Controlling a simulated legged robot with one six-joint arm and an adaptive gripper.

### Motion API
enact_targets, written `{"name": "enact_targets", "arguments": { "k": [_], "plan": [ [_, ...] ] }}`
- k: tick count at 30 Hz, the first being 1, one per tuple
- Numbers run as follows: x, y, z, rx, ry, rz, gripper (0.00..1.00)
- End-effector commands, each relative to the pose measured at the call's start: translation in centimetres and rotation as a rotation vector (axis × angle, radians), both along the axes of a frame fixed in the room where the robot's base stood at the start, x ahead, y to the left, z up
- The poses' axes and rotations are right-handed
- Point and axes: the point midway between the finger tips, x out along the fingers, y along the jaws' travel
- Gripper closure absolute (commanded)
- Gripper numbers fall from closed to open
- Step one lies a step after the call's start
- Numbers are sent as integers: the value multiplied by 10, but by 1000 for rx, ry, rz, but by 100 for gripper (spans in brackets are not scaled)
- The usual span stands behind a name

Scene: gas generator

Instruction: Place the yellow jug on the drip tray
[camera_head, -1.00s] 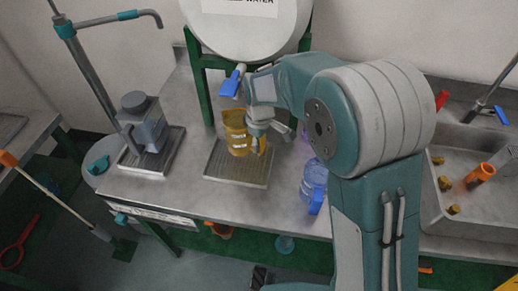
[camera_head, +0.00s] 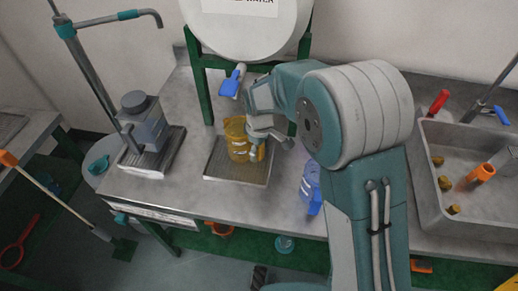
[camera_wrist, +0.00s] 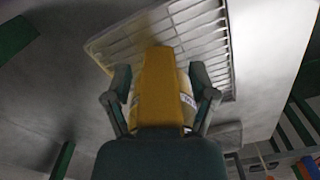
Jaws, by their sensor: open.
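The yellow jug (camera_head: 237,142) stands upright over the drip tray (camera_head: 222,172), toward its back part, and looks to rest on it. The metal tray lies on the counter below the tank's blue-handled tap. My gripper (camera_head: 258,142) is at the jug's right side, by its handle. In the wrist view the yellow jug (camera_wrist: 163,85) lies between my two open fingers (camera_wrist: 162,100), with the slatted drip tray (camera_wrist: 205,40) behind it. The fingers are on either side of the handle, with gaps visible. The jug's far side and base are partly hidden.
A blue jug (camera_head: 311,187) stands on the counter to the right, close to my arm. A grey container (camera_head: 145,125) sits on another tray at left. The white tank (camera_head: 250,25) and its green stand rise behind. A sink (camera_head: 475,190) is at right.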

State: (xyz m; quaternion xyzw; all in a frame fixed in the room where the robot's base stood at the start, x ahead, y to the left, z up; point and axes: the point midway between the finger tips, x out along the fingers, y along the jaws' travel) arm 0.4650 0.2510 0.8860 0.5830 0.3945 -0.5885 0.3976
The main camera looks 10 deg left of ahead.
Motion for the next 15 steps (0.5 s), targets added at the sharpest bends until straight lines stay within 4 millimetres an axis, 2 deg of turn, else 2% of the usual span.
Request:
{"name": "enact_targets", "arguments": {
  "k": [5,15],
  "plan": [
    [0,0,12,1,-3,0,27],
    [1,1,81,3,-4,0,27]
  ]
}}
